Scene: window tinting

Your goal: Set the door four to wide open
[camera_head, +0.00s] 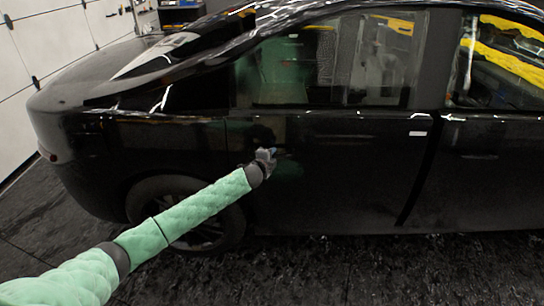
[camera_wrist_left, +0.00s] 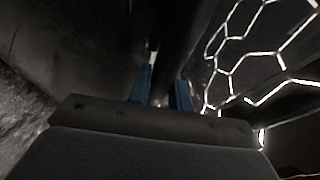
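The black car fills the head view, side on. Its rear door (camera_head: 345,185), which I take to be door four, stands left of the wide dark seam. No clear opening shows at its left edge. My left gripper (camera_head: 270,155) is at that door's left part, at handle height, and hides most of what is there. In the left wrist view the blue fingers (camera_wrist_left: 164,90) stand apart, with a dark bar (camera_wrist_left: 174,45) between them, perhaps the handle. I cannot tell whether they press on it. My right gripper is not in view.
The other side door (camera_head: 490,185) is at the right and appears closed. A wheel (camera_head: 185,215) is behind my green-sleeved arm. The dark floor (camera_head: 330,270) in front of the car is clear. A white panelled wall (camera_head: 50,45) stands at the left.

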